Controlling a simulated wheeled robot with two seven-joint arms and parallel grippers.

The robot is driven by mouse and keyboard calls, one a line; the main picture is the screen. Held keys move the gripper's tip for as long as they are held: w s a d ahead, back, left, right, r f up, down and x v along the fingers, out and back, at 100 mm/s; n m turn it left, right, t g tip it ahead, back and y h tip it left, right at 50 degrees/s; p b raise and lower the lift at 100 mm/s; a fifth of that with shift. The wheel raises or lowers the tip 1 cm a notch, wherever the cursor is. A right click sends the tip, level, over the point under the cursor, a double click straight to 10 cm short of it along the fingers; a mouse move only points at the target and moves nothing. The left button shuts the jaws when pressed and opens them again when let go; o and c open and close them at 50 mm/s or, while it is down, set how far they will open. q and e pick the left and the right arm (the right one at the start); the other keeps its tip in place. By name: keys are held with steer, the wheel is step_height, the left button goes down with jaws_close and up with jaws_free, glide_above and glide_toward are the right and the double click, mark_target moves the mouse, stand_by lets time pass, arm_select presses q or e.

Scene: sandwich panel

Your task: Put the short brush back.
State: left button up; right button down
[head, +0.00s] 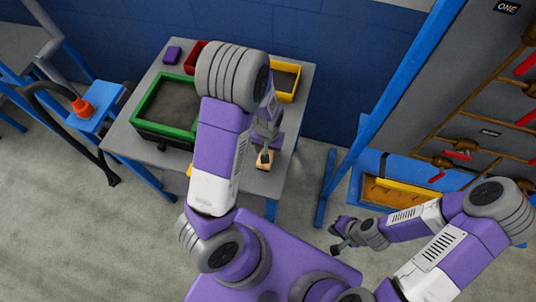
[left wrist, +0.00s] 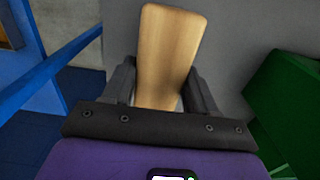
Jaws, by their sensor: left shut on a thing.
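The brush shows as a pale wooden piece (head: 265,159) over the right part of the grey table in the head view. In the left wrist view its flat wooden handle (left wrist: 168,50) stands between the two dark fingers. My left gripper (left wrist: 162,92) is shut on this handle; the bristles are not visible. In the head view my left arm hides part of the table around it. My right gripper (head: 338,238) hangs empty over the floor, right of the table, with its fingers apart.
The table (head: 130,140) carries a green-rimmed bin (head: 139,128), a red bin (head: 192,58), a yellow bin (head: 287,97) and a purple block (head: 172,55). A blue-framed panel (head: 415,95) with red-marked pieces stands at right. An orange object (head: 82,106) sits on a blue stand at left.

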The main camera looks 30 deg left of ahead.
arm_select(q)
step_height(320, 180, down, 4)
steer(key=shift+r+b, duration=0.2)
steer(key=shift+b, duration=0.2)
steer(key=shift+c, duration=0.3)
steer(key=o, duration=1)
steer(key=shift+r, duration=0.1)
step_height(320, 180, up, 12)
steer(key=p, duration=0.3)
